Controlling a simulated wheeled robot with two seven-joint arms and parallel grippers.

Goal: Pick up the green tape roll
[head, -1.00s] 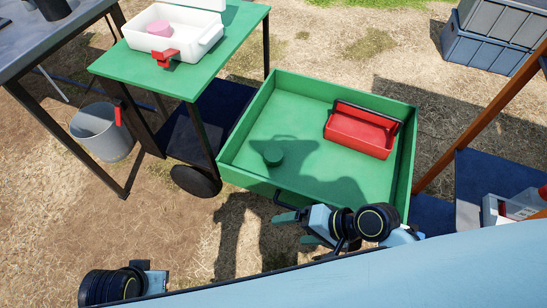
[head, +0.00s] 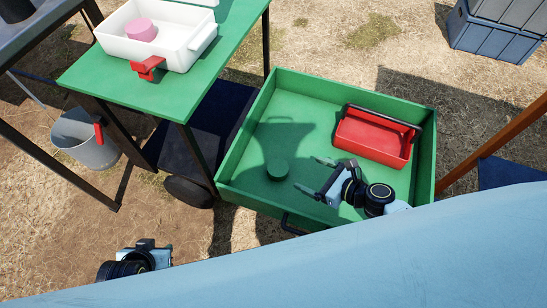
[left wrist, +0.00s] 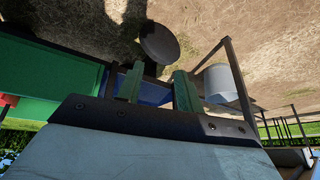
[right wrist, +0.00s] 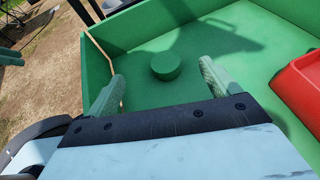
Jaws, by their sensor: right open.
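The green tape roll (head: 277,169) lies flat on the floor of the open green drawer (head: 318,87), left of the middle. It also shows in the right wrist view (right wrist: 166,66), beyond and between my fingers. My right gripper (head: 312,175) is open and empty over the drawer, to the right of the roll and apart from it. In the right wrist view its two green fingers (right wrist: 160,88) stand wide apart. My left gripper (left wrist: 158,88) shows in the left wrist view with its fingers apart and nothing between them, away from the drawer.
A red tool caddy (head: 372,138) sits in the drawer's right part. A green cart top (head: 215,75) at the left holds a white bin (head: 183,48) with a pink roll (head: 141,29). A grey bucket (head: 84,143) stands on the ground. Blue crates (head: 495,36) are at the far right.

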